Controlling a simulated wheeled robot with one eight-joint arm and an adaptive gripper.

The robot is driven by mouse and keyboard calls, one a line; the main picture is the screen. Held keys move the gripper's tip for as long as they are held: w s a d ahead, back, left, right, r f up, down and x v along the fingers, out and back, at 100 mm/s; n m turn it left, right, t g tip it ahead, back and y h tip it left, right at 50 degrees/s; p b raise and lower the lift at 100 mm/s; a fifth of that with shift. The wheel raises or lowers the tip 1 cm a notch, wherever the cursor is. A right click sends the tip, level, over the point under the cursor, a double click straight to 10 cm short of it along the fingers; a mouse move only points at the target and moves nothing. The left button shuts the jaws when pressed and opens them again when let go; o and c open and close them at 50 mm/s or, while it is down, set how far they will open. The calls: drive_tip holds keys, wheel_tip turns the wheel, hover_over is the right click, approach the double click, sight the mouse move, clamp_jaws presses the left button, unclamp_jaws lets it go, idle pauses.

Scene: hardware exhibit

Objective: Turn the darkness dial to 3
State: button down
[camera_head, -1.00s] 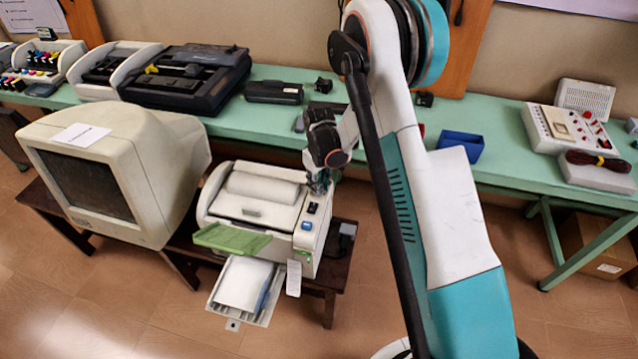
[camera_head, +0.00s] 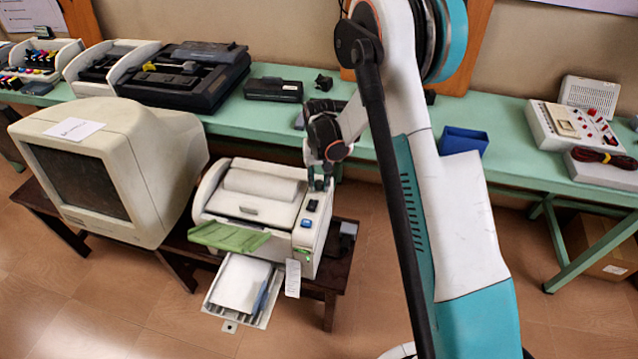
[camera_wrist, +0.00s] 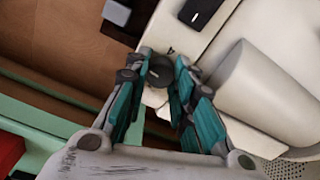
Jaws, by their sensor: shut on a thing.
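The white printer (camera_head: 262,207) stands on a low dark bench, with its green flap open at the front. On its right-hand top strip are a black switch and a blue button. My gripper (camera_head: 320,183) reaches down onto the back end of that strip. In the wrist view, a round dark dial (camera_wrist: 161,70) sits between the fingertips of my gripper (camera_wrist: 163,72). The fingers are shut on it from both sides. A small dark mark shows on the white strip beside the dial. I cannot read the dial's setting or any numbers.
A black switch (camera_wrist: 198,12) lies ahead of the fingers, and the white roller (camera_wrist: 262,92) is close on the right. A bulky beige monitor (camera_head: 105,170) stands left of the printer. The green table (camera_head: 400,135) runs behind, with a blue box (camera_head: 464,140).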

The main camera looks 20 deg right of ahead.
sight(319, 183)
drive_tip(key=shift+m+b, duration=0.7)
drive_tip(key=shift+m, duration=1.6)
drive_tip(key=c, duration=1.3)
unclamp_jaws()
drive_tip(key=shift+c, duration=0.2)
wheel_tip(319, 183, up, 12)
